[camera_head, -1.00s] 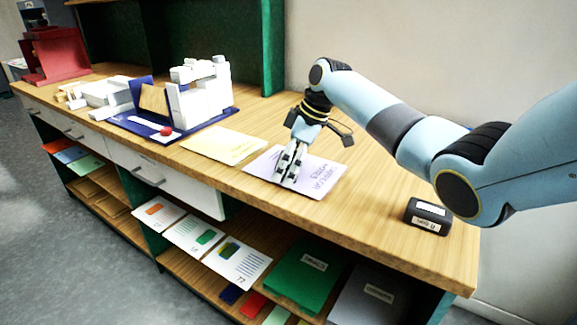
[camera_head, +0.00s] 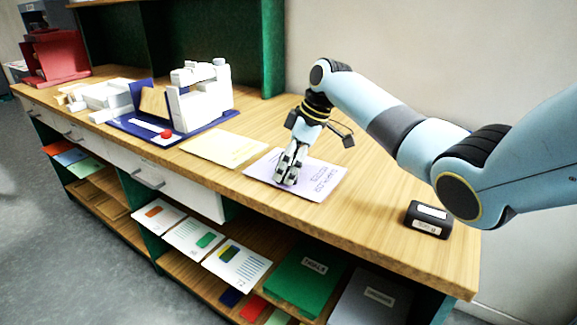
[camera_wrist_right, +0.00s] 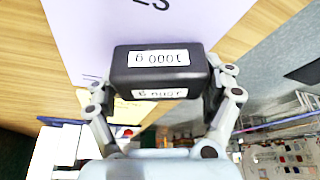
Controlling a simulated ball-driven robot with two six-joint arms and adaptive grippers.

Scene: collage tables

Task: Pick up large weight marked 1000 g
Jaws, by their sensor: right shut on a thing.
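The large weight marked 1000 g (camera_wrist_right: 160,70) is a black block with white labels, which read upside down in the right wrist view. It sits between the two fingers of my right gripper (camera_wrist_right: 162,95), which is shut on it. In the head view my right gripper (camera_head: 290,167) points down over the lilac sheet (camera_head: 318,186) on the wooden counter. There the weight is hard to make out among the fingers. I cannot tell whether it touches the sheet. My left gripper is in neither view.
Another black block with white labels (camera_head: 428,219) stands at the counter's right end. A yellow sheet (camera_head: 222,149) lies left of the lilac one. A white model on a blue base (camera_head: 200,100) stands farther left. Open shelves with cards and folders (camera_head: 306,281) are below the front edge.

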